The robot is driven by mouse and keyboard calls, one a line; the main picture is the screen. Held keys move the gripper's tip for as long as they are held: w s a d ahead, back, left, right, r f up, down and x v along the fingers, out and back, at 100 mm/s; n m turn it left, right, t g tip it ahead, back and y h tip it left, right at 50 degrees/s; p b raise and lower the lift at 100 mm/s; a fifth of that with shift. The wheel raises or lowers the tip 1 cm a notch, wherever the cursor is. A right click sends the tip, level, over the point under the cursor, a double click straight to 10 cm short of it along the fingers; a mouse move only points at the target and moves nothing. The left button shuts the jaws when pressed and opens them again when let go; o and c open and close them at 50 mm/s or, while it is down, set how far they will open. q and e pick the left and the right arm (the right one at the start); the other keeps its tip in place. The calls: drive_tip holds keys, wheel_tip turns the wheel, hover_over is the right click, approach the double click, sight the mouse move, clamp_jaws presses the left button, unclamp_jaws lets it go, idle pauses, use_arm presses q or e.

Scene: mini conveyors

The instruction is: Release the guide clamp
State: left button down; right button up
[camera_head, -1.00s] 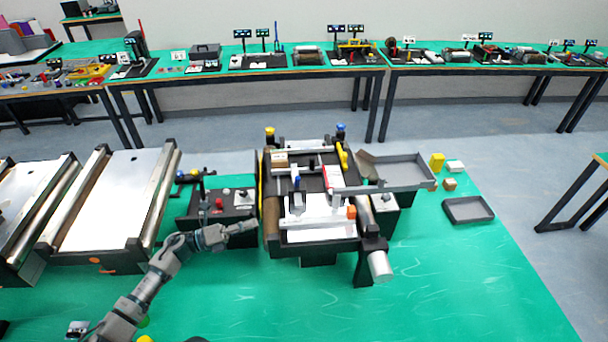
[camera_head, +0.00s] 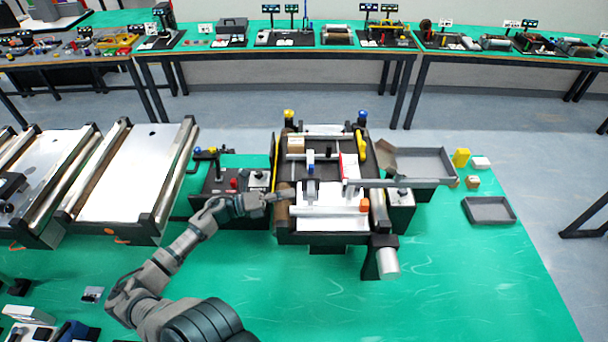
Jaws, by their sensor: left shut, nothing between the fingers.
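I cannot tell which of these is the guide clamp. My left gripper (camera_head: 284,196) is shut and empty, its tips at the conveyor's left edge by the brown roller, left of the lever. Contact cannot be made out. My right gripper is out of view.
A grey chute tray (camera_head: 425,165) juts out at the right. A larger conveyor (camera_head: 130,178) stands at the left. The green table is clear at front right.

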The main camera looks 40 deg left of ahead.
sight(311, 169)
use_arm(q)
drive_tip(key=x, duration=0.2)
drive_tip(key=p+x, duration=0.1)
drive_tip(key=x, duration=0.2)
drive_tip(key=shift+w+d+r, duration=0.1)
drive_tip(key=shift+w+r, duration=0.15)
drive_tip(key=w+a, duration=0.1)
drive_tip(key=w+a+r, duration=0.1)
drive_tip(key=shift+w+a+r+p, duration=0.2)
drive_tip(key=shift+a+r+p, duration=0.1)
drive_tip(key=shift+p, duration=0.1)
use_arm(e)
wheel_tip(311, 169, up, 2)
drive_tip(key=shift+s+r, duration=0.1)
use_arm(q)
drive_tip(key=shift+w, duration=0.15)
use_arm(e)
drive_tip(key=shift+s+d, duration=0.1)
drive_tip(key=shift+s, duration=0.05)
